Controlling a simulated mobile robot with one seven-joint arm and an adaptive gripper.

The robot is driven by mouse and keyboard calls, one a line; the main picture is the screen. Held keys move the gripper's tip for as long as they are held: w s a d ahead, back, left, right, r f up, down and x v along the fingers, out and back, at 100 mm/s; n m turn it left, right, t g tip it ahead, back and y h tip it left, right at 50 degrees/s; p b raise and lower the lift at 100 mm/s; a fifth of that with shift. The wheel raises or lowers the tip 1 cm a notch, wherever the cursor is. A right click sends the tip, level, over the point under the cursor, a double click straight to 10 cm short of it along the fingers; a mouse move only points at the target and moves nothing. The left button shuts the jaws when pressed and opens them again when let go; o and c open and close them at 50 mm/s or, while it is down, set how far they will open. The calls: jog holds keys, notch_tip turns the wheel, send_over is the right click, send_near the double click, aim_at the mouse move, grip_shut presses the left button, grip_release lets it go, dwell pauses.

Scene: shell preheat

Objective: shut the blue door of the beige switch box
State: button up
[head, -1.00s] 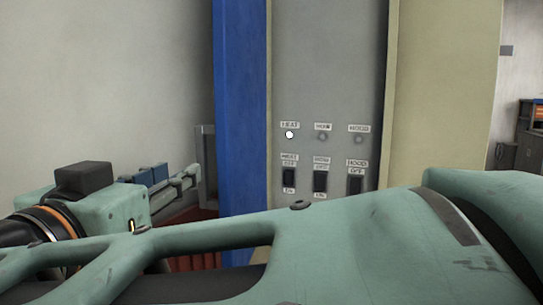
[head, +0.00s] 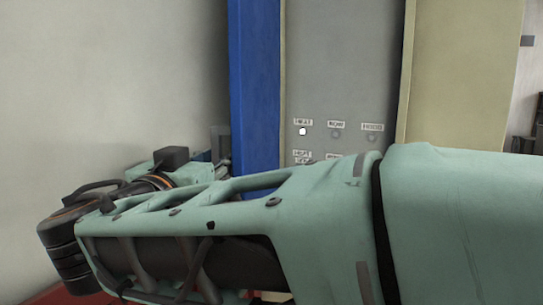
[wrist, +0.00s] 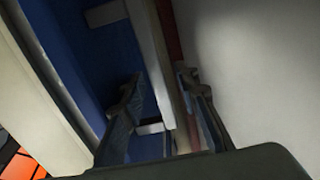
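The blue door (head: 254,90) stands open at the left edge of the beige switch box (head: 465,70), seen nearly edge-on in the head view. The box's grey panel (head: 340,60) is exposed. A grey bar, seemingly the door's handle, shows partly on the door's outer side (head: 220,138). In the wrist view, the blue face (wrist: 75,45) fills the left, with the pale bar (wrist: 148,60) running down it. My gripper (wrist: 163,108) has its fingers apart, seemingly to either side of the bar. I cannot tell whether they touch it. The head view mostly hides the fingers.
A lit white lamp (head: 303,131) and labels show on the panel; my arm covers the switches below. A pale wall (head: 110,70) stands close on the left. Something red (head: 65,293) shows low at left.

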grip_shut()
dwell(0.3)
jog(key=shift+d+f+b, duration=0.1)
jog(key=shift+d+b, duration=0.05)
jog(key=shift+b, duration=0.15)
